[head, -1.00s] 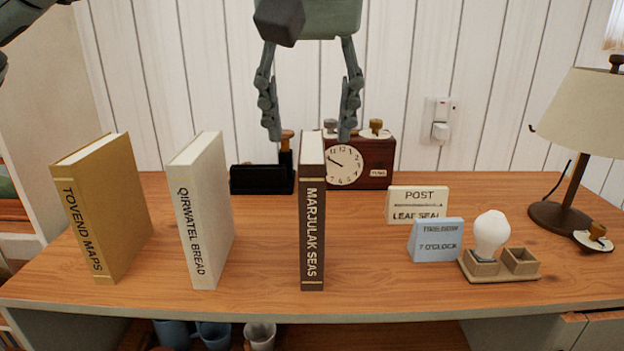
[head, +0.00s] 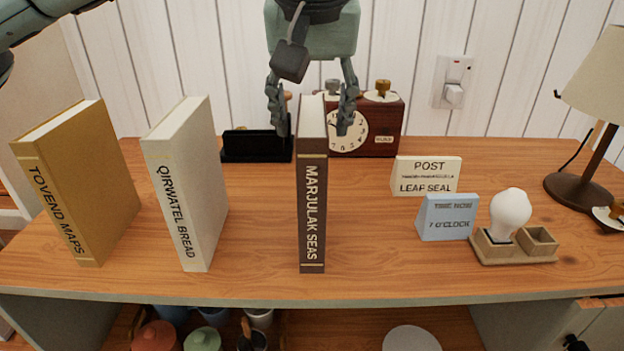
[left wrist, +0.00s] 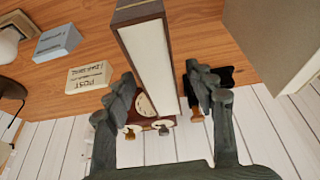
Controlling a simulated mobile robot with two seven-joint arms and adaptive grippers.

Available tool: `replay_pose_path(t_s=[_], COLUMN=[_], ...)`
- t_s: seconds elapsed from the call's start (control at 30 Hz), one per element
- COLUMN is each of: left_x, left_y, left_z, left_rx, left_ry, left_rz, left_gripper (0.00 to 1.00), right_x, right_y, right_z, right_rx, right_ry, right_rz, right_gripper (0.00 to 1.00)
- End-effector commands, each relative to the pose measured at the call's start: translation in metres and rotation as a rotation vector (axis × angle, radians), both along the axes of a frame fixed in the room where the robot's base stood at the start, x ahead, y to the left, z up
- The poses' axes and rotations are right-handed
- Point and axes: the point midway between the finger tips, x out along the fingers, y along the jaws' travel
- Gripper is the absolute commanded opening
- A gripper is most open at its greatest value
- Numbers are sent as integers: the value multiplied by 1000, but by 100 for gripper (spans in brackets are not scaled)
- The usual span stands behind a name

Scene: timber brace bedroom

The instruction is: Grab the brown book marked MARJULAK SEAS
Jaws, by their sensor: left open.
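The brown book marked MARJULAK SEAS (head: 312,210) stands upright on the wooden desk, spine toward me, in the middle of the head view. My left gripper (head: 312,128) is open above and around the top of the book, one finger on each side. In the left wrist view the book's pale page edge (left wrist: 148,55) runs between the two spread fingers of the gripper (left wrist: 168,100). I see gaps beside the book, so the fingers do not look closed on it. My right gripper is not in view.
A white QIRWATEL BREAD book (head: 188,190) and a tan TOVEND MAPS book (head: 75,190) stand to the left. A brown clock box (head: 385,135) and black holder (head: 255,147) are behind. Signs (head: 447,218), a bulb stand (head: 512,250) and a lamp (head: 590,150) stand right.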

Motion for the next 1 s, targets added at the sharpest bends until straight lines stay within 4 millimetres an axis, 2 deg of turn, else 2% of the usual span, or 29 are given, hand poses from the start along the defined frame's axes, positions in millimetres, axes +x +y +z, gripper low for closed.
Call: replay_pose_path(t_s=[0.2, 0.97, 1.0], left_x=[0, 0, 0], left_y=[0, 0, 0], left_z=[0, -5, -5], left_rx=[0, 0, 0], left_ry=[-1, -1, -1], left_rz=[0, 0, 0], left_gripper=[55, 55, 50], right_x=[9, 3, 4], right_y=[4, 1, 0], right_z=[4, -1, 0], right_rx=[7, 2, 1], right_ry=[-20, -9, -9], right_rz=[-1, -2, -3], right_gripper=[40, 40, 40])
